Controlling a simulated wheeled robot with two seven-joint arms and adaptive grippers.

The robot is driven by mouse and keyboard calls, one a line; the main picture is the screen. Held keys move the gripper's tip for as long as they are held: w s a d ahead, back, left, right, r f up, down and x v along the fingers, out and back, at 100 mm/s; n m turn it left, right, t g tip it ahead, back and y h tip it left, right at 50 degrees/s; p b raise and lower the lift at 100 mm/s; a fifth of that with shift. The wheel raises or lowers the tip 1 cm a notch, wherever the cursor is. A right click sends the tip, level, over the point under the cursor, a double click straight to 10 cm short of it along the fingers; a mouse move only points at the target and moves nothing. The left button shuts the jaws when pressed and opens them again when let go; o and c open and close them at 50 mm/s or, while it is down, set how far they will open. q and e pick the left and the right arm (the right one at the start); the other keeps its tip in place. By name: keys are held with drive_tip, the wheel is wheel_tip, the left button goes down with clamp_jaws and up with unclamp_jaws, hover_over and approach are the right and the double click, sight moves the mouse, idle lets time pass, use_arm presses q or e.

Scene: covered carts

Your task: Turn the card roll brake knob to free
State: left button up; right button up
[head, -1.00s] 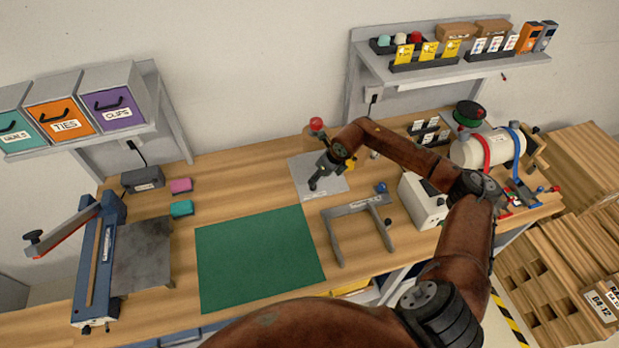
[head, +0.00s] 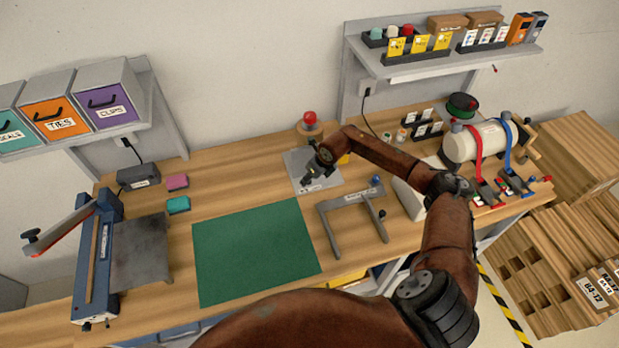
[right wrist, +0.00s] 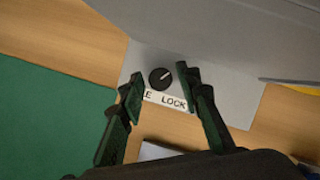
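The brake knob (right wrist: 160,78) is a small round black knob with a pale pointer line, in the right wrist view. The line slants to the upper right. It sits on a grey plate above a white label (right wrist: 165,100) reading "E LOCK", its left part hidden by a finger. My right gripper (right wrist: 160,83) is open, its dark fingers on either side of the knob with gaps showing. In the head view my right gripper (head: 308,181) is low over the grey plate (head: 325,180) and hides the knob. My left gripper is not in view.
A red-topped button (head: 309,119) stands behind the plate. A grey U-shaped frame (head: 349,203) is to the right front, and a green mat (head: 255,252) lies to the left front. A white roll with red and blue straps (head: 494,141) is at the right.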

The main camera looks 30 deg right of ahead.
drive_tip(key=c, duration=0.3)
clamp_jaws()
drive_tip(key=shift+f+b, duration=0.1)
drive_tip(key=shift+b, duration=0.35)
drive_tip(key=shift+d+f+n+b, duration=0.1)
drive_tip(key=shift+n+b, duration=0.6)
drive_tip(key=shift+b, duration=0.05)
drive_tip(key=n+y+b, duration=0.1)
drive_tip(key=n+b, duration=0.1)
drive_tip(key=b, duration=0.1)
drive_tip(key=shift+w+n+g, duration=0.1)
drive_tip(key=shift+n+g, duration=0.3)
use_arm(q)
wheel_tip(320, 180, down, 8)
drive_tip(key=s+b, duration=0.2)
use_arm(e)
drive_tip(key=shift+r+n+g+y, duration=0.2)
drive_tip(key=shift+n+g+y, duration=0.15)
drive_tip(key=shift+n, duration=0.55)
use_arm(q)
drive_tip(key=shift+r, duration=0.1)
